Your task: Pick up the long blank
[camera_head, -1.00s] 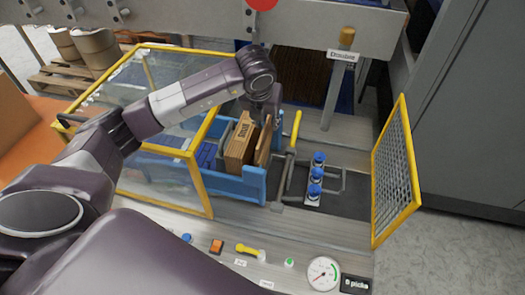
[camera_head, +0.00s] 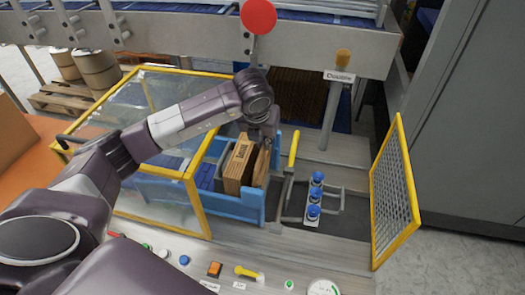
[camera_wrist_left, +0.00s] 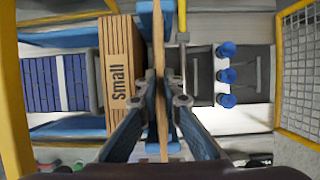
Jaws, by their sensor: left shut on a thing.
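My left gripper (camera_head: 266,136) is shut on a thin brown cardboard blank (camera_head: 262,163), which stands upright at the right end of the blue magazine (camera_head: 240,206). In the left wrist view the same blank (camera_wrist_left: 161,120) runs edge-on between the two fingers of the gripper (camera_wrist_left: 161,40). Just left of it stands a stack of brown blanks (camera_head: 239,166) printed "Small", which also shows in the left wrist view (camera_wrist_left: 116,60). A narrow gap separates stack and held blank. I cannot read any print on the held blank. My right gripper is out of view.
A yellow-framed clear guard (camera_head: 196,190) stands left of the magazine. To its right are a yellow-handled lever (camera_head: 294,149) and blue suction cups (camera_head: 315,196). A yellow mesh gate (camera_head: 395,195) stands at the far right. A control panel with buttons (camera_head: 215,269) lies in front.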

